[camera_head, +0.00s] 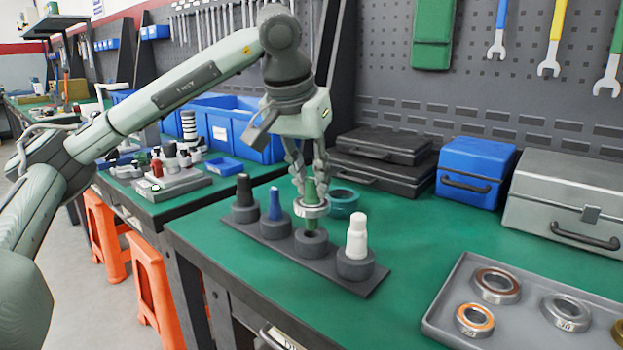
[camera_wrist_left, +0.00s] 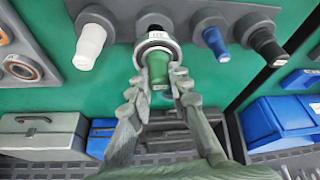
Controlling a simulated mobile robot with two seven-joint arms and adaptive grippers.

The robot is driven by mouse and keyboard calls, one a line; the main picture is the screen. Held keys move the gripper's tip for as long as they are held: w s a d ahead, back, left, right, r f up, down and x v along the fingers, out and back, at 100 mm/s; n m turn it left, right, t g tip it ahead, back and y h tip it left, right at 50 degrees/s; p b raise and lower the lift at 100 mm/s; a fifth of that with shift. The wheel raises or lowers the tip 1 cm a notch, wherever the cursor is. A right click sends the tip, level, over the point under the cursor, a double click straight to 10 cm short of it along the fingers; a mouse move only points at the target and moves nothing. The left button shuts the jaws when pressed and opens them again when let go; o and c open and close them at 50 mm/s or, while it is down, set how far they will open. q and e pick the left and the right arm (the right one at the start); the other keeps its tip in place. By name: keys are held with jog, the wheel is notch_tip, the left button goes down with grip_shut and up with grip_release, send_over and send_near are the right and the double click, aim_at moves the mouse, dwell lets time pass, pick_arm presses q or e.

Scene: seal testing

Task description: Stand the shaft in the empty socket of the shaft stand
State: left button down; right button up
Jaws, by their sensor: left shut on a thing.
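The shaft stand (camera_head: 345,283) is a dark strip with round sockets on the green bench; it also shows in the left wrist view (camera_wrist_left: 118,22). A black shaft (camera_head: 243,190), a blue shaft (camera_head: 275,204) and a white shaft (camera_head: 357,236) stand in three sockets. The empty socket (camera_head: 311,243) lies between blue and white. My left gripper (camera_head: 309,186) is shut on the green shaft (camera_head: 310,192), which has a metal ring (camera_head: 312,209) around it. The shaft is roughly upright over the empty socket; I cannot tell whether its lower end touches it. My right gripper is not in view.
A teal ring (camera_head: 344,200) lies behind the stand. A grey tray (camera_head: 455,287) with several bearings is at the right. Black cases (camera_head: 375,165), a blue case (camera_head: 474,170) and a grey case (camera_head: 566,203) line the back. Bare bench lies right of the stand.

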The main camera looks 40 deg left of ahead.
aim_at(309, 193)
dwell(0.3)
pick_arm(q)
jog(key=shift+f+b, duration=1.35)
jog(key=shift+f, duration=0.35)
jog(key=shift+f, duration=0.2)
jog(key=c, duration=1.7)
grip_release()
jog(key=shift+o, duration=0.3)
jog(key=o, duration=0.5)
jog(key=shift+f, duration=0.1)
